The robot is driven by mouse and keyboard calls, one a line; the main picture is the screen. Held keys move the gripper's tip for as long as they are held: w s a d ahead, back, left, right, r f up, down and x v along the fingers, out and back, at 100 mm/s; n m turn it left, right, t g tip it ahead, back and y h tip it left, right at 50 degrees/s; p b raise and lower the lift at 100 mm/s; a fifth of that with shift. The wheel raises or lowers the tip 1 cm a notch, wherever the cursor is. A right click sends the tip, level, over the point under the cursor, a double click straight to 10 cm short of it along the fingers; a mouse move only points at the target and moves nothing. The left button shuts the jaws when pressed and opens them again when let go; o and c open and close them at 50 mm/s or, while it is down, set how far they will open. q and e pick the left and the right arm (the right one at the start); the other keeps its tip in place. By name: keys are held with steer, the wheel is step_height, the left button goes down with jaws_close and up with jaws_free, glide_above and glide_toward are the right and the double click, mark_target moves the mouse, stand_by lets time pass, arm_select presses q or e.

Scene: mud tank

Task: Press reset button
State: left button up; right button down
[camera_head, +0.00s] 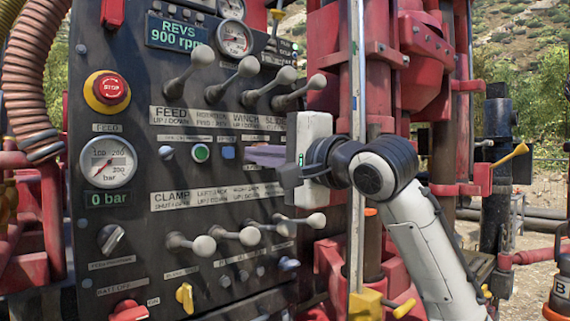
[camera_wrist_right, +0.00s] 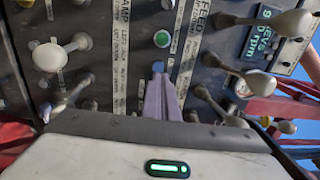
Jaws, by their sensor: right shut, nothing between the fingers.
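The control panel (camera_head: 140,220) faces me, dark with labels, levers and buttons. A row of small buttons has a green one (camera_head: 201,153) and a blue one (camera_head: 228,152). The small labels are too blurred to tell which is the reset button. My right gripper (camera_head: 248,154) is shut and empty, its purple fingers pointing left at the blue button. In the right wrist view the fingertips (camera_wrist_right: 160,82) lie just below the blue button (camera_wrist_right: 158,67), very close; contact cannot be told. The green button (camera_wrist_right: 162,39) is above it. My left gripper is not in view.
Lever rows stand above (camera_head: 202,56) and below (camera_head: 204,246) the buttons, close to my right gripper. A red stop button (camera_head: 111,88) and a pressure gauge (camera_head: 108,163) are at the left. A thin upright pole (camera_head: 356,220) stands beside my right wrist.

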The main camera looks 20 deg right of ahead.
steer(key=b+v, duration=0.1)
steer(key=v, duration=0.4)
steer(key=shift+s+d+f, duration=0.1)
steer(key=shift+s+f, duration=0.05)
steer(key=shift+s, duration=0.15)
stand_by(0.4)
